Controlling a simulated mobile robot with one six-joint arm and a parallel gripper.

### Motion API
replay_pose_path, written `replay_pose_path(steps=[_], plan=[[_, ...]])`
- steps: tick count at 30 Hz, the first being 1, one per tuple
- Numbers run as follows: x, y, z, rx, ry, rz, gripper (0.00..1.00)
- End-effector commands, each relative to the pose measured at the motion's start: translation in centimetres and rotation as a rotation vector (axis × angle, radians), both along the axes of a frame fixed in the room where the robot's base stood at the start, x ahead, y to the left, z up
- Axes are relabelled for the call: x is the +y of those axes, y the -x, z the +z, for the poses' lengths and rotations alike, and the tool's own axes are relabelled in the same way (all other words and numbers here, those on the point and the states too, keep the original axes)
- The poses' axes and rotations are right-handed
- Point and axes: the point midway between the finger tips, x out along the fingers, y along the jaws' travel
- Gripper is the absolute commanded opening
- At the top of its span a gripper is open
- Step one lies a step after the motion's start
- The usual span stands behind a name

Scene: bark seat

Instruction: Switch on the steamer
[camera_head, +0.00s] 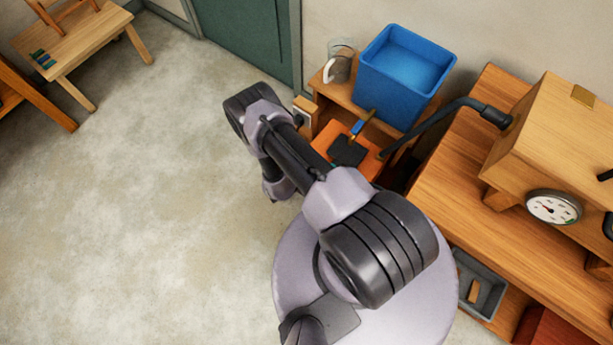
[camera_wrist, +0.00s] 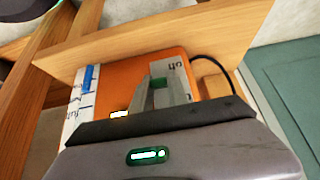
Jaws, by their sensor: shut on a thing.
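The steamer is an orange box (camera_head: 368,165) with a dark patch on top, beside the bench in the head view. In the wrist view, its orange face (camera_wrist: 110,88) fills the middle, with a white level strip and blue mark at its left. A grey switch plate (camera_wrist: 187,80) with dark lettering, seen upside down, is on this face. My gripper (camera_wrist: 165,93) is at this plate, its fingers shut on what looks like the switch; the fingers hide most of it. My arm hides the gripper in the head view.
A blue tub (camera_head: 395,85) and a clear jug (camera_head: 338,62) stand behind the steamer. A dark hose (camera_head: 440,115) runs to the wooden box (camera_head: 550,130) with a dial gauge (camera_head: 553,206). A wall socket (camera_head: 301,115) is near my arm. Open floor lies left.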

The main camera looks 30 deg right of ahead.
Motion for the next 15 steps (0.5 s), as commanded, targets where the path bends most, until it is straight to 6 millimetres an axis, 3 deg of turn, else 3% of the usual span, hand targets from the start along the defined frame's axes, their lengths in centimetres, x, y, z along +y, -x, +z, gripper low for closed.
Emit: replay_pose_path(steps=[14, 15], plan=[[-0.05, 0.04, -0.05, 0.005, -0.012, -0.001, 0.00], [-0.05, 0.04, -0.05, 0.005, -0.012, -0.001, 0.24]])
